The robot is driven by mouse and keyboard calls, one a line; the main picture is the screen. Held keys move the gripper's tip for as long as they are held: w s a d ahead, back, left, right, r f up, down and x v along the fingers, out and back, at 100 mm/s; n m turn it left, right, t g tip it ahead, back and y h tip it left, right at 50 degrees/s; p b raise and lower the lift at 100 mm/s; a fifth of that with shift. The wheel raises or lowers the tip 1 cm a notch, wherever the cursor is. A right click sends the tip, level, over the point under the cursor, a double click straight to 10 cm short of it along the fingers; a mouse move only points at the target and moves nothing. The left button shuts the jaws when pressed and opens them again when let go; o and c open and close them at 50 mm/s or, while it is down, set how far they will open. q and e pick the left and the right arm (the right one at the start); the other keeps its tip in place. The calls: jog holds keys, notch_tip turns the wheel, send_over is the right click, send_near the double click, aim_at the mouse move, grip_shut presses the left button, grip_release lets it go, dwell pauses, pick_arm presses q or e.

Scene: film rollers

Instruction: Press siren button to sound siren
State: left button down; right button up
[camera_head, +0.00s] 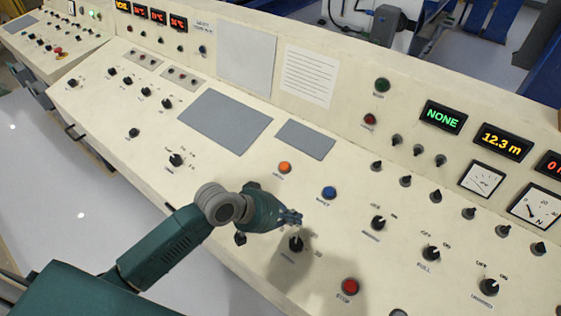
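An orange push button (285,167) sits on the sloping cream console, with a small label below it that is too blurred to read for sure. A blue button (329,193) marked like RESET is to its right and nearer. A red button (350,287) labelled STOP is near the front edge. My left gripper (291,217) is over the console, below the orange button in the picture and left of the blue one. Its fingertips look close together, with nothing between them. It appears apart from both buttons. My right gripper is not in view.
A black rotary knob (296,243) stands just below my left fingertips, and another knob (378,223) is to the right. Several more knobs, dials and displays fill the right side. Flat grey panels (225,121) lie behind the orange button. A white paper sheet (310,76) is on the upright back.

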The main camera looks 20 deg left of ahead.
pick_arm(q)
jog(key=w+a+r+n+t, duration=0.1)
jog(key=w+a+r+n, duration=0.15)
jog(key=w, duration=0.25)
jog(key=w+a+r+n+t, duration=0.1)
jog(key=w+a+r, duration=0.2)
jog(key=w, duration=0.3)
notch_tip(320, 180, up, 4)
jog(key=n+t, duration=0.1)
jog(key=n, duration=0.1)
send_over(284, 166)
jog(key=s+a, duration=0.1)
jog(key=s, duration=0.2)
jog(key=shift+s+a+r+h, duration=0.1)
jog(key=shift+s+a+h, duration=0.05)
jog(key=shift+h, duration=0.15)
jog(key=f+b, duration=0.2)
jog(key=w+f+b, duration=0.1)
jog(key=f+b, duration=0.4)
jog(key=b, duration=0.1)
jog(key=shift+w+d+f, duration=0.3)
jog(key=shift+d+f, duration=0.05)
jog(key=shift+w+f+b, duration=0.15)
jog(key=shift+f+b, duration=0.15)
jog(key=shift+f, duration=0.2)
